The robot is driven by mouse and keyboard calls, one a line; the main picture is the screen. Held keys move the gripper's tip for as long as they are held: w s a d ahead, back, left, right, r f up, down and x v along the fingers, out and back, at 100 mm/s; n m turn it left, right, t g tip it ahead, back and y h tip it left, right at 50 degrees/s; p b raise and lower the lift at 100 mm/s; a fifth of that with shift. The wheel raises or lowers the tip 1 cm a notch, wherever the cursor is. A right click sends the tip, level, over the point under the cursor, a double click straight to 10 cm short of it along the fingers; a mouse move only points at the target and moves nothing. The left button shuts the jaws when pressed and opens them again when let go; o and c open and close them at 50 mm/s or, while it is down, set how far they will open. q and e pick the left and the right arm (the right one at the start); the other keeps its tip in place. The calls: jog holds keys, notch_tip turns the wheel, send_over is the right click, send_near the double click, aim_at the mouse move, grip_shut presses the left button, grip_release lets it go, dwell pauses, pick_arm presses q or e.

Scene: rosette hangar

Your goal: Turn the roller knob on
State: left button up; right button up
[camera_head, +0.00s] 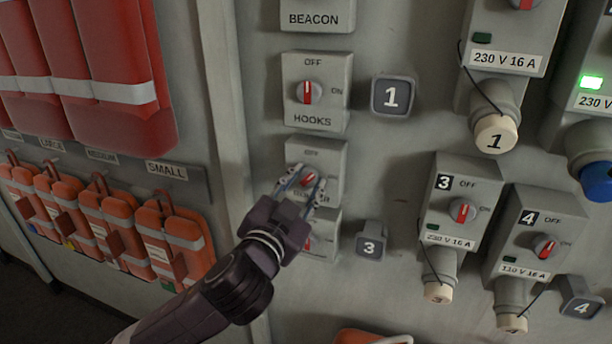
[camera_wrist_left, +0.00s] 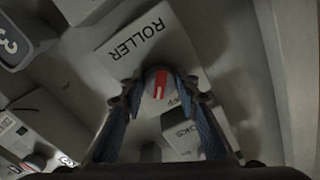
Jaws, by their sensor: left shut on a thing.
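The roller switch is a grey box (camera_head: 331,160) below the hooks switch, with a small round knob (camera_head: 308,180) marked in red. My left gripper (camera_head: 302,184) is at its front, shut on the knob, and partly covers it and its lettering. In the left wrist view, the ROLLER box (camera_wrist_left: 118,58) shows upside down. The knob (camera_wrist_left: 158,84) with its red stripe sits between the two fingertips (camera_wrist_left: 158,88). The stripe looks tilted in the head view; its exact setting is hard to tell. My right gripper is not in view.
The hooks switch (camera_head: 313,118) is just above, its red mark upright. Another switch box (camera_head: 326,232) is directly below, partly behind my gripper. Tags 1 (camera_head: 392,95) and 3 (camera_head: 370,246) are to the right. Orange pouches (camera_head: 165,240) hang at the left.

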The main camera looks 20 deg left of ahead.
pick_arm(q)
jog(key=m+p, duration=0.3)
jog(key=m, duration=0.2)
jog(key=shift+r+m, duration=0.15)
jog(key=shift+m, duration=0.15)
jog(key=shift+m+p, duration=1.25)
jog(key=shift+m, duration=0.85)
jog(key=o, duration=1.2)
jog(key=shift+c, duration=0.2)
jog(key=s, duration=0.7)
jog(key=shift+s+a, duration=0.2)
jog(key=shift+s, duration=0.1)
